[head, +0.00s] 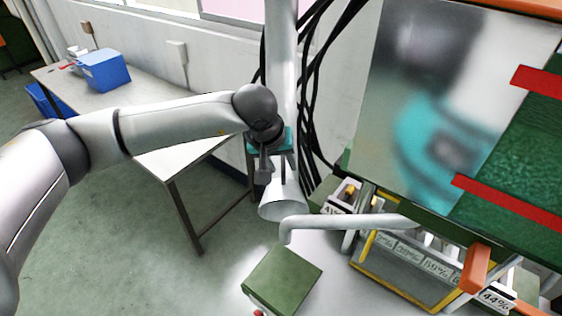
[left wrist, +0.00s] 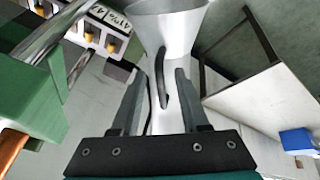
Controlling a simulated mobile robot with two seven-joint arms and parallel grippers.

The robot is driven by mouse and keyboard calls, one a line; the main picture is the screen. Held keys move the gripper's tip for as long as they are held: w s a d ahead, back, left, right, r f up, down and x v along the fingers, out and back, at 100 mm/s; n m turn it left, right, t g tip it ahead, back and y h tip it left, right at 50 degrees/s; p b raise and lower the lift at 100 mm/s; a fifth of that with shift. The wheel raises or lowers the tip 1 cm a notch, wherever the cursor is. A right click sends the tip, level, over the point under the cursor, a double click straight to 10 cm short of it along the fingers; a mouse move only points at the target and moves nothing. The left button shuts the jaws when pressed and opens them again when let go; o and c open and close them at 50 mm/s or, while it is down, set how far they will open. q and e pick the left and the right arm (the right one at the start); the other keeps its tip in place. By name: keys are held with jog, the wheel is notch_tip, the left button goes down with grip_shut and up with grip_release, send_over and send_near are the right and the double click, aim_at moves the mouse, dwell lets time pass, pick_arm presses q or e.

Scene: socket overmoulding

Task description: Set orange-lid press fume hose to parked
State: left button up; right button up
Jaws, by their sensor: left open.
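The fume hose (head: 285,50) is a pale grey pipe that hangs beside the press and ends in a flared hood (head: 283,203). The hood also shows at the top of the left wrist view (left wrist: 172,25). A dark curved handle (left wrist: 161,82) sits on the hose just behind the hood. My left gripper (head: 275,165) is at the hose just above the hood. In the left wrist view its fingers (left wrist: 161,73) are apart, with the handle and hose seen between them; I cannot tell whether they touch. The press carries orange parts (head: 475,268). My right gripper is not in view.
A green block (head: 283,279) lies below the hood, near a bent grey pipe (head: 345,221). A large shiny panel (head: 420,80) and red bars (head: 505,203) stand at right. Black cables (head: 312,100) hang behind the hose. A metal table (head: 180,160) with a blue box (head: 104,71) is at left.

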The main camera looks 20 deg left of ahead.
pick_arm(q)
grip_shut()
dwell(0.3)
dwell(1.1)
